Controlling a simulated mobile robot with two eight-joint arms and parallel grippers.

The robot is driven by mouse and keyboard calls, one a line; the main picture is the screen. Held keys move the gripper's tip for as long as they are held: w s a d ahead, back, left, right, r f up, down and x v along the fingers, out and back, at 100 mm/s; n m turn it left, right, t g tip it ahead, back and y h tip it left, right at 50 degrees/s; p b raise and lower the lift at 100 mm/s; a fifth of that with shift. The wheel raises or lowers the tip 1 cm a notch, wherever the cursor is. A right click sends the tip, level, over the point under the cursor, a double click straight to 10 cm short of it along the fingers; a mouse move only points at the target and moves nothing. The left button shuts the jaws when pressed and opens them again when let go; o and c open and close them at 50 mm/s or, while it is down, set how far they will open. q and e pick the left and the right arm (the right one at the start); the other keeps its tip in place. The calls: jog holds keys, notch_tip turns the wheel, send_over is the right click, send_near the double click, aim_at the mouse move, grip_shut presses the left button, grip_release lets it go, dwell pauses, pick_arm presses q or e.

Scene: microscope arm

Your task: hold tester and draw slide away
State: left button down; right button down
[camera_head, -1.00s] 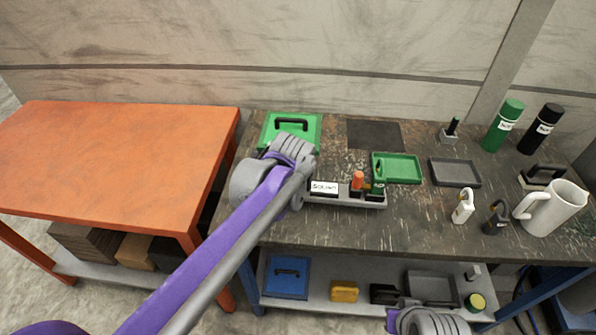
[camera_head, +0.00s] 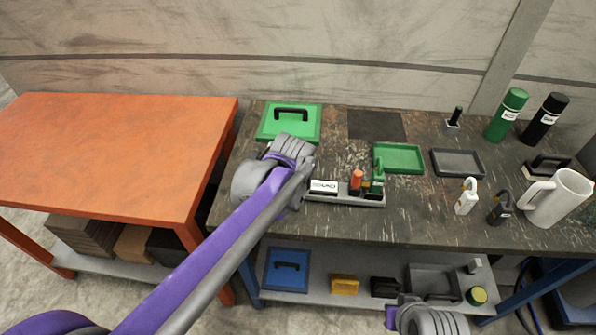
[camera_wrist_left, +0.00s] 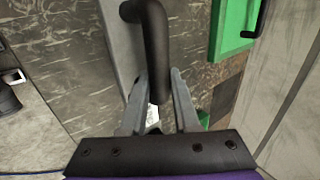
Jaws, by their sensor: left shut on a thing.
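The tester appears to be the long grey base (camera_head: 345,200) on the bench, with a white label, an orange knob (camera_head: 356,179) and a green upright part (camera_head: 377,178) at its right end. My left gripper is at its left end, its fingers hidden behind my wrist in the head view. In the left wrist view the gripper (camera_wrist_left: 157,85) is shut on a dark curved handle (camera_wrist_left: 152,40) beside a grey body. I cannot make out the slide as a separate piece. My right arm shows only at the bottom edge; its fingers are out of view.
A green lidded box (camera_head: 265,132) stands behind the tester. A green tray (camera_head: 405,158) and a grey tray (camera_head: 457,163) lie to its right. Two padlocks, a white mug (camera_head: 565,200) and bottles stand farther right. An empty orange table (camera_head: 110,150) adjoins on the left.

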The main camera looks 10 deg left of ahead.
pick_arm(q)
jog(key=shift+f, duration=0.35)
pick_arm(e)
jog(key=shift+f, duration=0.2)
dwell(0.4)
dwell(0.9)
jog(key=w+r+m+t+y, duration=0.1)
jog(key=w+r+m+y, duration=0.1)
jog(key=w+r+m, duration=0.6)
jog(key=w+r+m+t+y, duration=0.1)
jog(key=w+r+m+y, duration=0.2)
jog(key=w+r+m, duration=0.5)
jog(key=m, duration=1.3)
jog(key=shift+w+d+r, duration=0.15)
jog(key=shift+w+r, duration=0.05)
jog(key=shift+r, duration=0.15)
jog(key=shift+t, duration=0.3)
